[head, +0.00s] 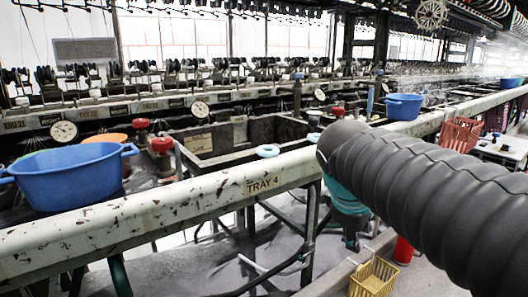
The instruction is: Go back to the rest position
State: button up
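My gripper is not in view. Only my dark grey ribbed arm shows; it enters from the right edge and reaches toward the middle of the head view. The arm hides part of the long white rail (150,212) marked "TRAY 4" and what lies behind it.
A large blue tub (70,180) stands at the left behind the rail. A smaller blue tub (403,106) and a red basket (460,134) sit farther right. A yellow basket (373,278) is low near the bottom. Red-topped valves (162,146) and an open basin (240,137) lie behind the rail.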

jog(key=s+a+f+m+t+y, duration=0.1)
jog(key=s+f+m+y, duration=0.2)
jog(key=s+f+m, duration=0.6)
jog(key=s+f, duration=0.1)
jog(key=s, duration=0.3)
jog(key=shift+a+f+y, duration=0.25)
jog(key=shift+a+y, duration=0.05)
jog(key=shift+a, duration=0.1)
jog(key=shift+w, duration=0.1)
